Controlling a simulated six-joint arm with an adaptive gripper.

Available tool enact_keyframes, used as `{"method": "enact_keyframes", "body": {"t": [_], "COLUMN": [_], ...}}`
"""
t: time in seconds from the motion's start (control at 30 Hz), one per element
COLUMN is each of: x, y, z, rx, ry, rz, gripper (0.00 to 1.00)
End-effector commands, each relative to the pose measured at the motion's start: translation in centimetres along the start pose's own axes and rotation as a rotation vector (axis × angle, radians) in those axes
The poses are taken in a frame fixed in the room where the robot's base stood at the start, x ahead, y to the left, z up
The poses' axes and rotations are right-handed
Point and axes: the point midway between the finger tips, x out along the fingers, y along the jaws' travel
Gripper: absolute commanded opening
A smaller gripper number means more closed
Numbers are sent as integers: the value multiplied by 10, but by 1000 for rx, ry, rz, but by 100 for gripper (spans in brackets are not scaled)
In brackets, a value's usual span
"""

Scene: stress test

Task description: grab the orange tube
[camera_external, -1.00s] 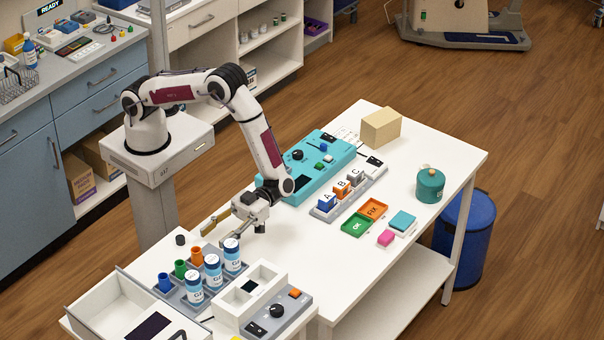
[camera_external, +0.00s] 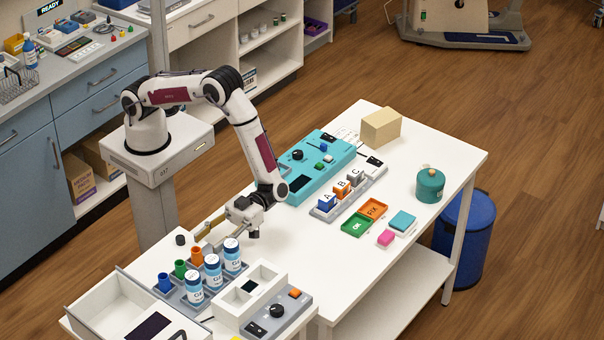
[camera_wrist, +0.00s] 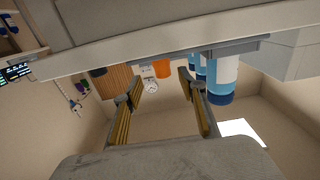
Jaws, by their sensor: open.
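The orange tube (camera_external: 196,257) stands upright in a grey rack on the white table, at the right end of a short row with a green tube (camera_external: 180,269) and a blue tube (camera_external: 165,283). My gripper (camera_external: 207,238) is open and empty, just behind the orange tube in the external view and apart from it. In the wrist view the orange tube (camera_wrist: 162,70) shows beyond and between the two open fingers (camera_wrist: 160,84).
White-and-blue bottles (camera_external: 213,272) stand in front of the tubes; they also show right of the fingers in the wrist view (camera_wrist: 222,78). A small dark cylinder (camera_external: 180,239) stands nearby. An open drawer box (camera_external: 95,312) lies left, a control box (camera_external: 275,310) right.

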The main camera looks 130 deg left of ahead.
Motion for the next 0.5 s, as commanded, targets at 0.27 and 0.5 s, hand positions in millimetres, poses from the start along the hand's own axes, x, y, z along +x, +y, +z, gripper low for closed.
{"method": "enact_keyframes", "body": {"t": [0.27, 0.5], "x": [22, 46], "y": [-3, -4], "z": [0, 0], "rx": [1, 0], "ry": [0, 0], "rz": [3, 2], "gripper": [41, 41]}}
